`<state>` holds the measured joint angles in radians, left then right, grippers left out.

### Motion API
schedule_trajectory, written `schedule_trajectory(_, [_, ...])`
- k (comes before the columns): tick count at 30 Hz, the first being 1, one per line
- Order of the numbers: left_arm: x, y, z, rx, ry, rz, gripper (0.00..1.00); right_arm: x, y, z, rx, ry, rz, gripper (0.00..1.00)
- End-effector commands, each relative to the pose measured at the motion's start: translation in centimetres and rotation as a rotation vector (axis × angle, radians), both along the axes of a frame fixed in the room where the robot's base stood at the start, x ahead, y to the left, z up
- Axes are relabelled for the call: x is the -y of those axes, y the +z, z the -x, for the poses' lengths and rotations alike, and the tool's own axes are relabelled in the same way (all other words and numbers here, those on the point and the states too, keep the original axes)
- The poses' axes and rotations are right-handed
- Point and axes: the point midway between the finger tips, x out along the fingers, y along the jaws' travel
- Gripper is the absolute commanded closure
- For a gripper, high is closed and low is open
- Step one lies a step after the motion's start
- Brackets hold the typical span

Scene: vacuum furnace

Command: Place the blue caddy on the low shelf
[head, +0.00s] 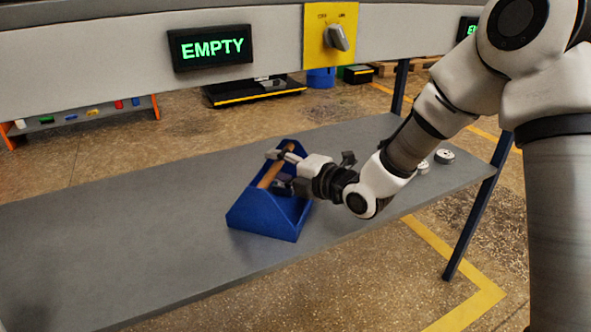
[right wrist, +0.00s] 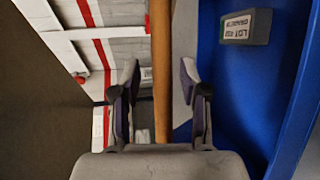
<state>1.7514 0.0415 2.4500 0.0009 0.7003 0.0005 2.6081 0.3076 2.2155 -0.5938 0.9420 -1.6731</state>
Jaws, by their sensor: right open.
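The blue caddy (head: 264,212) stands on the grey low shelf (head: 130,235), around the middle of the shelf. It has a wooden bar handle (head: 272,172) between its end walls. My right gripper (head: 279,170) is at the caddy's handle, its fingers on either side of it. In the right wrist view the open fingers (right wrist: 160,85) straddle the wooden handle (right wrist: 161,70) with gaps at both sides. My left gripper is not in view.
Small round metal parts (head: 444,156) lie on the shelf's right end. An upper beam with an EMPTY display (head: 210,48) and a yellow switch panel (head: 330,36) runs above the shelf. Blue posts (head: 478,210) support the shelf. The shelf's left part is clear.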

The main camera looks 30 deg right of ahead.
Motion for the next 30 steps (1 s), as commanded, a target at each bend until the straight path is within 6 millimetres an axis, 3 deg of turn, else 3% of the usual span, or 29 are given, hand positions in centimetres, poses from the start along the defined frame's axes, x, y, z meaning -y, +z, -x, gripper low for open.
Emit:
schedule_trajectory(11, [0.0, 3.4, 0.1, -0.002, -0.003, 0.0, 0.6, 3.2, 2.0, 7.7, 0.0, -0.002, -0.014, 0.56])
schedule_trajectory(15, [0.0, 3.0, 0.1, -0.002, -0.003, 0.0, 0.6, 4.0, 2.0, 9.3, 0.001, -0.007, -0.009, 0.56])
schedule_trajectory(21, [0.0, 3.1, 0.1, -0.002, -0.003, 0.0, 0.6, 4.2, 2.0, 10.3, 0.0, 0.002, -0.004, 0.56])
schedule_trajectory(30, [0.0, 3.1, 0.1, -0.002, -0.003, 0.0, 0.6, 4.2, 2.0, 10.3, -0.001, 0.002, -0.001, 0.56])
